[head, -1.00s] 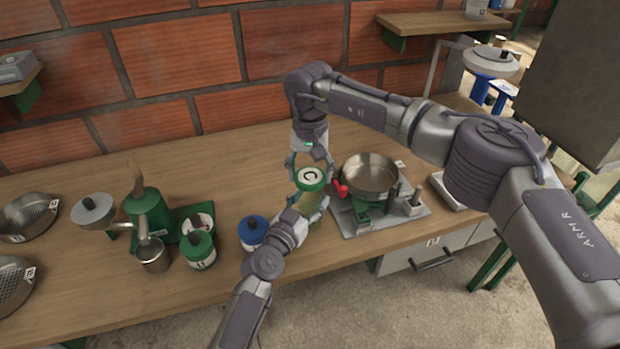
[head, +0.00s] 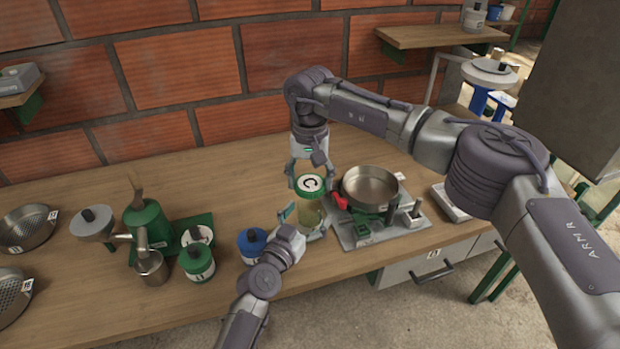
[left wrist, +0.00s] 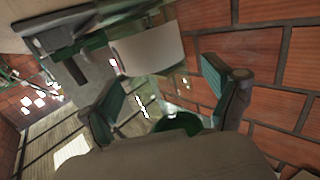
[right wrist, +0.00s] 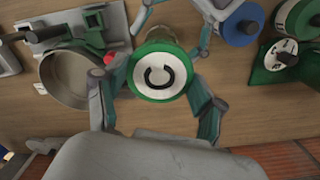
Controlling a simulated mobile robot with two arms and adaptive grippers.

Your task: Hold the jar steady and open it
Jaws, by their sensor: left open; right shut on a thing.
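The jar (head: 309,216) is clear glass with yellowish-green contents, upright in the head view. Its green lid (head: 310,184), with a white top and black C mark, is at the jar's mouth; I cannot tell whether there is a gap. My right gripper (head: 306,172) comes down from above and is shut on the lid, which also shows between its fingers in the right wrist view (right wrist: 160,72). My left gripper (head: 302,224) is open at the front of the jar, its fingers spread either side of the glass. The jar's base is partly hidden by it.
A steel pan (head: 370,188) on a green-and-grey scale stands close right of the jar, with a red part (head: 339,201) between. A blue-lidded jar (head: 252,243) is close left. A green pulper (head: 148,222) and green jar (head: 197,262) stand further left. The back table is clear.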

